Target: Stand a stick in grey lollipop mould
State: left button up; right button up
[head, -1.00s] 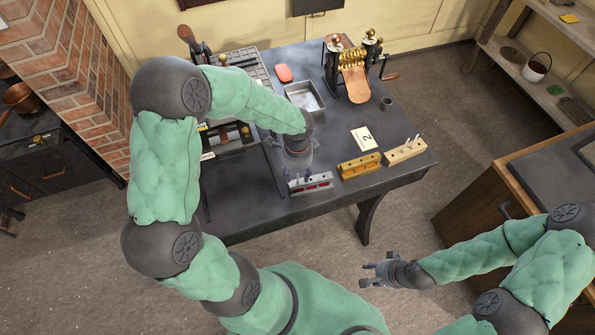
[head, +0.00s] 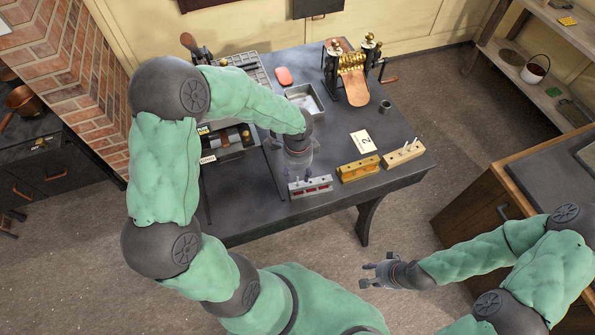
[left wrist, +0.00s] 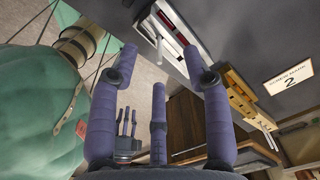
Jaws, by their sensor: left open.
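The grey lollipop mould (head: 311,187) lies near the table's front edge, with red filling in its slots. It also shows in the left wrist view (left wrist: 188,38). My left gripper (head: 298,172) is open just behind and above the mould in the head view. My right gripper (head: 366,276) is open and empty in front of the table.
A yellow mould (head: 358,169) and a wooden block (head: 404,154) with upright pale sticks stand to the right. A card marked 2 (head: 363,141) lies behind them. A metal tray (head: 305,99) and a brass roller machine (head: 352,75) are further back.

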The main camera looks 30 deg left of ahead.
pick_arm(q)
jog(key=shift+r, duration=0.35)
jog(key=shift+r+p, duration=0.8)
jog(key=shift+p, duration=0.1)
jog(key=shift+r, duration=0.1)
notch_tip(320, 180, up, 5)
jog(key=p, duration=0.4)
dwell(0.4)
jog(key=shift+f, duration=0.2)
